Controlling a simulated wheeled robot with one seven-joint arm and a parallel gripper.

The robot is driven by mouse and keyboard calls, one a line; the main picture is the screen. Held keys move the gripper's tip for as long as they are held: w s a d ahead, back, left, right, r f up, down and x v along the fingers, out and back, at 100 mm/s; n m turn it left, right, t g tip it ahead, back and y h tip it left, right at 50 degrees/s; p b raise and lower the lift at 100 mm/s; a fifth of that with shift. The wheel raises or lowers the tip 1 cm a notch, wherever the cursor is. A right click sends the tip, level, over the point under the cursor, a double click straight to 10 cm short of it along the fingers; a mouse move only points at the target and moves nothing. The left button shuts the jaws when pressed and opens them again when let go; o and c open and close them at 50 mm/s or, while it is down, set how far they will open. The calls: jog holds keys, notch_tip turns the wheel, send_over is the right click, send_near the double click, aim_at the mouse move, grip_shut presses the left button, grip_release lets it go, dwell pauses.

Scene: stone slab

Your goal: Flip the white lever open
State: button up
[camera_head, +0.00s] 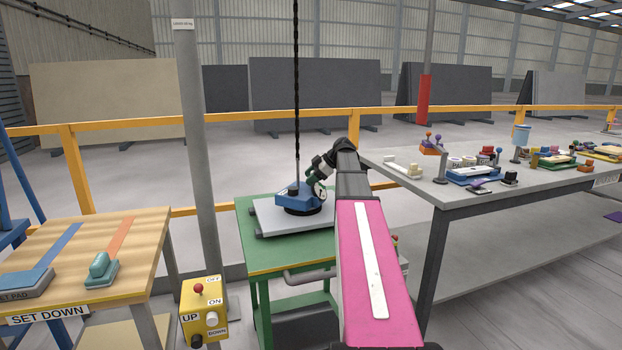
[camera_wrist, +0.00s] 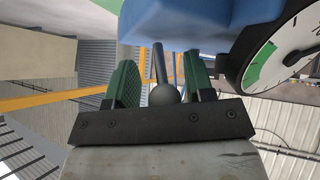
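A blue lifting device (camera_head: 297,204) with a round dial sits on a pale stone slab (camera_head: 262,217) on a green table. A chain hangs down to it. My gripper (camera_head: 318,181) is at the device's right side, near the dial. In the wrist view, the blue body (camera_wrist: 180,22) and the dial (camera_wrist: 290,50) are close by. A lever (camera_wrist: 160,65) with a round ball end (camera_wrist: 164,95) shows between my two green finger pads. It looks dark grey here, not white. The fingers (camera_wrist: 163,82) are apart, with a gap on each side of the ball.
A yellow control box (camera_head: 204,312) with buttons stands in front, by a grey post (camera_head: 193,150). A wooden set-down table (camera_head: 150,245) is at left. A grey bench (camera_head: 480,196) with several tools is at right. A yellow railing (camera_head: 250,123) runs behind.

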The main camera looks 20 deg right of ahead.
jog(key=v, duration=1)
jog(key=shift+d+r, duration=0.25)
jog(key=shift+r, duration=0.05)
jog(key=shift+s, duration=0.2)
